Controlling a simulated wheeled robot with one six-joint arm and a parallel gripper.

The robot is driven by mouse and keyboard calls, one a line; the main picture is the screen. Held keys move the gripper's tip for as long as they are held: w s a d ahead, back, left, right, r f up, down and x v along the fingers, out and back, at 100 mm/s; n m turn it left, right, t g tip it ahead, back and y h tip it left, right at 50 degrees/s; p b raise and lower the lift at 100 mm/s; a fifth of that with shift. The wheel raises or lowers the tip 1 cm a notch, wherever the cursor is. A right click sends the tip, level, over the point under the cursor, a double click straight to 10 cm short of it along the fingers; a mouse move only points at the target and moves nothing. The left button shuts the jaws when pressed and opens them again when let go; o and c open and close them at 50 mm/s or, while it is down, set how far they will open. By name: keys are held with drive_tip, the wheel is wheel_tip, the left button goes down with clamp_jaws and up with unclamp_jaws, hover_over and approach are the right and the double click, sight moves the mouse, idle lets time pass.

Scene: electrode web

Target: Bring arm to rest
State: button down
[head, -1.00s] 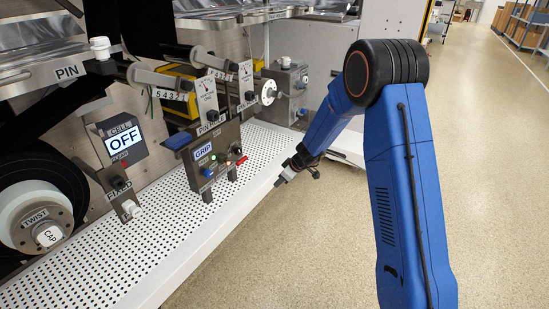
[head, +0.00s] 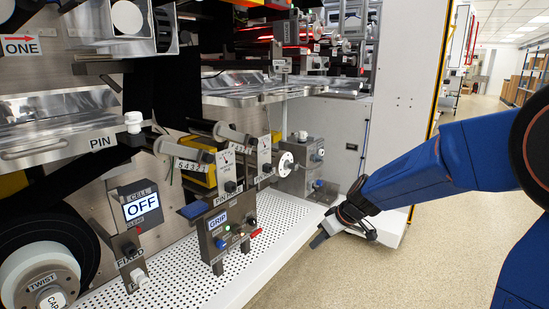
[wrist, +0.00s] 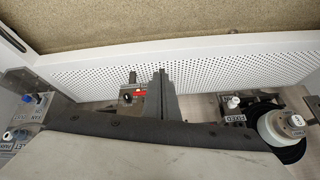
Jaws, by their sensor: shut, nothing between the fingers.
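My blue arm reaches in from the right of the head view. My gripper (head: 319,240) is at its end, with narrow dark fingers closed together and empty. It hangs in front of the white perforated shelf (head: 185,272), near its right end, and appears apart from the machine. In the wrist view the closed fingers (wrist: 162,82) stand up in the middle against the shelf, with the grey wrist housing below. The fingers partly overlap a control box with a red lever (wrist: 139,93) there.
The GRIP control box (head: 228,232) stands on the shelf left of my gripper. A panel reading OFF (head: 142,205) and a TWIST reel (head: 42,278) are further left. A white cabinet (head: 405,110) stands behind the arm. Open floor (head: 440,245) lies at the right.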

drive_tip(key=s+d+r+m+h, duration=0.1)
drive_tip(key=s+d, duration=0.4)
drive_tip(key=s, duration=0.6)
drive_tip(key=s+d+r+m+h, duration=0.2)
drive_tip(key=s+d+r+m, duration=0.2)
drive_tip(key=s, duration=0.7)
drive_tip(key=s+d+r+m+h, duration=0.2)
drive_tip(key=s+d, duration=0.4)
drive_tip(key=s, duration=0.5)
drive_tip(key=shift+s+r+m+t, duration=0.15)
drive_tip(key=shift+m+t, duration=0.25)
